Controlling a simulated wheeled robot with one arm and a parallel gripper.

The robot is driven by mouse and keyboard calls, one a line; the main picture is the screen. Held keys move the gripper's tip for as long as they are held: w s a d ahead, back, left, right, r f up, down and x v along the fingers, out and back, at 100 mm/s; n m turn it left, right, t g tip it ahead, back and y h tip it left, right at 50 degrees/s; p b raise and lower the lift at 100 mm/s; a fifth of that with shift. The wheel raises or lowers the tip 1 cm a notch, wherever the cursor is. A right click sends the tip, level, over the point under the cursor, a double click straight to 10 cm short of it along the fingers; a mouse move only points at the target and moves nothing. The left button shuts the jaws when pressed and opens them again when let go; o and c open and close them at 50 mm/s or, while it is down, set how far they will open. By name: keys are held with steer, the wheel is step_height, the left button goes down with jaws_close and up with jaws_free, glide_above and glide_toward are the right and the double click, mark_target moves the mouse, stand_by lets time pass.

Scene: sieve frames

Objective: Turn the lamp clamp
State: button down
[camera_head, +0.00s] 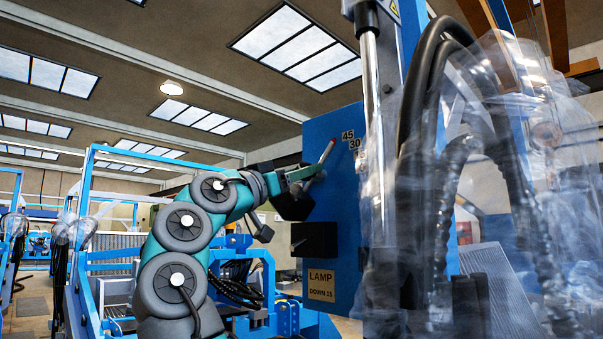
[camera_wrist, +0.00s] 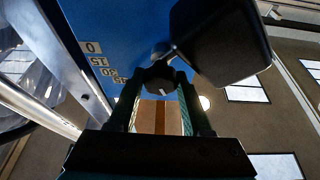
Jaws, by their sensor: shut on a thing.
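The lamp clamp shows in the wrist view as a dark faceted knob (camera_wrist: 160,77) with a small white mark. It sits in front of the blue panel, on a stem beside a large dark rounded housing (camera_wrist: 225,42). My gripper (camera_wrist: 160,84) has one finger on each side of the knob and is shut on it. In the head view my gripper (camera_head: 301,174) is at the left edge of the blue panel (camera_head: 334,205), where the knob is hidden. A red-tipped pointer (camera_head: 328,151) rises beside it, tilted right, near the numbers 45 and 30.
A label plate (camera_head: 321,286) low on the panel reads LAMP, DOWN 15. A black box (camera_head: 314,239) sits above it. The wrist view shows scale numbers (camera_wrist: 103,61) from 0 to 45. Black hoses (camera_head: 425,75) and clear plastic wrap crowd the right.

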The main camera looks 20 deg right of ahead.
steer(key=shift+a+n+t+b, duration=0.1)
steer(key=shift+n+t+b, duration=0.3)
steer(key=shift+n+b, duration=0.15)
steer(key=shift+n, duration=0.55)
steer(key=shift+t+y, duration=0.3)
steer(key=c, duration=0.6)
jaws_free()
steer(key=shift+b, duration=0.3)
steer(key=b+v, duration=0.2)
steer(key=v, duration=0.5)
steer(key=shift+a+f, duration=0.15)
steer(key=shift+a, duration=0.15)
steer(key=shift+s, duration=0.1)
